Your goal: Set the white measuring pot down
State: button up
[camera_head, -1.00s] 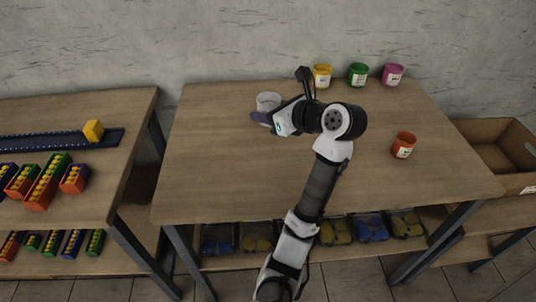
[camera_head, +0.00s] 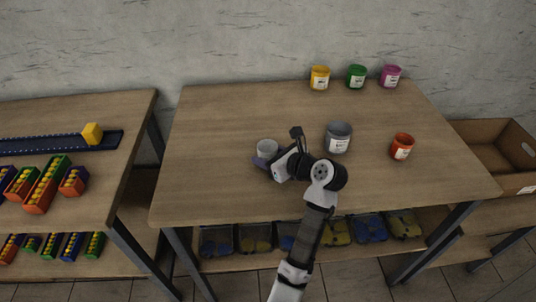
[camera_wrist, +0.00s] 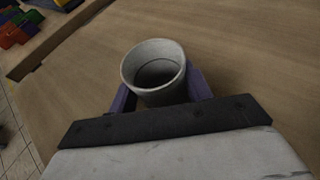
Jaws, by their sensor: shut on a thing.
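The white measuring pot (camera_head: 267,147) is near the middle left of the wooden table (camera_head: 210,190), toward the front half. My gripper (camera_head: 264,160) has its purple fingers shut on the pot. In the wrist view the pot (camera_wrist: 154,70) is upright and open at the top, with purple fingers on both sides of it (camera_wrist: 160,97). Its inside looks empty. The pot's base is hidden, so I cannot tell whether it touches the table.
A grey paint can (camera_head: 338,137) and an orange one (camera_head: 402,146) stand right of my arm. Yellow (camera_head: 319,78), green (camera_head: 356,77) and magenta (camera_head: 390,76) cans line the back edge. The table's left part is clear. A cardboard box (camera_head: 495,150) is at right.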

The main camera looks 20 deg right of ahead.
jog(key=o, duration=1)
jog(key=shift+f, duration=0.1)
jog(key=b+v, duration=0.1)
jog(key=v, duration=1.1)
